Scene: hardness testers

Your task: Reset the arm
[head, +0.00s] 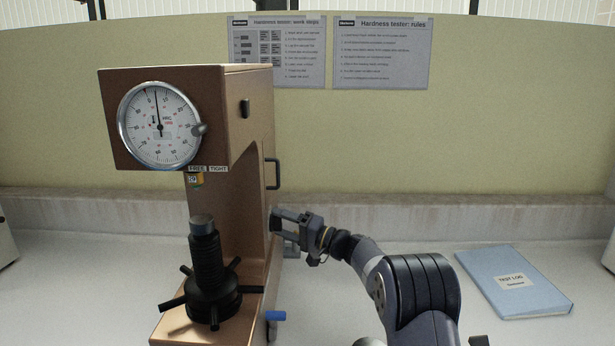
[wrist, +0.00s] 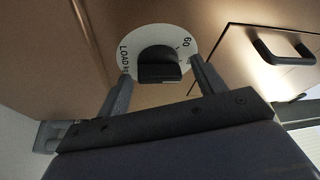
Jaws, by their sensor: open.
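My gripper (head: 278,222) is at the right side of the brown hardness tester (head: 245,130), below its black side handle (head: 272,174). In the wrist view my gripper (wrist: 160,76) is open, with one finger on each side of a black knob (wrist: 158,66). The knob sits on a round white load dial (wrist: 128,40) marked "LOAD kg" and "60". The fingers look apart from the knob, but the exact depth is hard to tell. The dial and knob are hidden in the head view. My arm reaches in from the lower right.
The tester carries a round gauge (head: 160,125) and a black spoked screw (head: 212,290). A blue lever end (head: 275,315) is low on its right side. A blue test log (head: 513,280) lies on the bench at right. The bench between my arm and the log is clear.

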